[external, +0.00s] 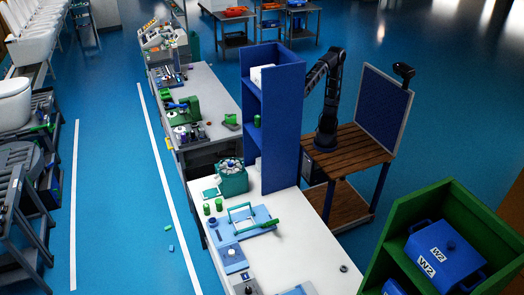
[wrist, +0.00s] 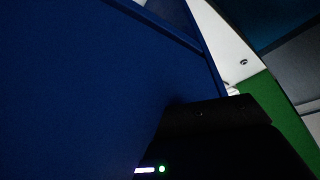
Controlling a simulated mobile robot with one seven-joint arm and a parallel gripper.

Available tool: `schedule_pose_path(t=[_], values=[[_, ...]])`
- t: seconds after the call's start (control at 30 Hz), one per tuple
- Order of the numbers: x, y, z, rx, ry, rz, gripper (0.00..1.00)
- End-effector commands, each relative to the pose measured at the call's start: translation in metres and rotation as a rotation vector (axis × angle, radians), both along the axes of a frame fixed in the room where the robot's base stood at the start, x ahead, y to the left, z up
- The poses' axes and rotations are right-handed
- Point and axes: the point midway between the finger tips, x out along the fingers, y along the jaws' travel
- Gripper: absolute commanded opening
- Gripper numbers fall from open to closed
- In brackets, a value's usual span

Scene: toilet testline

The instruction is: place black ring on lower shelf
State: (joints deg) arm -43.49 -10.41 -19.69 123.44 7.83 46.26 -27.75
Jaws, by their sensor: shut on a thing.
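The tall blue shelf unit (external: 282,120) stands at the back end of the white table. Its open side faces left, with an upper and a lower compartment. In the wrist view, the dark gripper body (wrist: 215,130) is close to a large blue panel (wrist: 90,80); a gap or contact cannot be told. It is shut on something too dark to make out. A small dark ring-like thing (external: 343,268) lies on the white table and also shows in the wrist view (wrist: 243,62).
A white box (external: 262,76) is in the upper compartment and a green item (external: 257,120) is lower down. The white table (external: 308,240) holds a teal machine (external: 231,177) and blue fixtures. A green rack (external: 440,200) with blue bins stands at the front right.

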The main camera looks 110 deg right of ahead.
Motion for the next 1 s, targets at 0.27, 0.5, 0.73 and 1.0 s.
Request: schedule_pose_path(t=[0.27, 0.5, 0.73, 1.0], values=[[0.0, 0.0, -0.004, 0.0, 0.0, 0.0, 0.0], [0.0, 0.0, -0.006, 0.0, 0.0, 0.0, 0.33], [0.0, 0.0, -0.006, 0.0, 0.0, 0.0, 0.35], [-0.005, -0.007, 0.019, 0.002, -0.004, -0.001, 0.35]])
